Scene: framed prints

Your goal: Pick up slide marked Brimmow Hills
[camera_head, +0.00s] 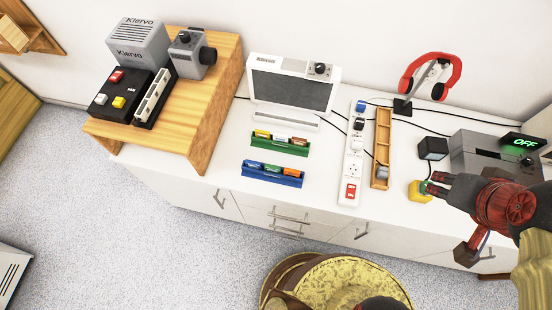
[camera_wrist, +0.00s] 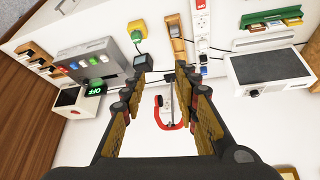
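Small slides stand in two racks on the white counter. The green rack (camera_head: 284,150) holds several slides (camera_head: 280,138) with orange, white and brown tops. The blue rack (camera_head: 252,176) in front holds several slides (camera_head: 271,169) with blue, green and orange tops. Their labels are too small to read, so I cannot tell which is Brimmow Hills. The green rack also shows at the top of the wrist view (camera_wrist: 270,15). My gripper (camera_head: 437,184) is over the counter's right part, far right of both racks. In the wrist view (camera_wrist: 163,70) its fingers are apart with nothing held.
A white power strip (camera_head: 352,165) and a wooden tray (camera_head: 382,140) lie between the racks and my gripper. A screen (camera_head: 291,90) stands behind the racks. Red headphones (camera_head: 430,75), a black cube (camera_head: 433,149) and a grey device (camera_head: 480,155) are near my arm.

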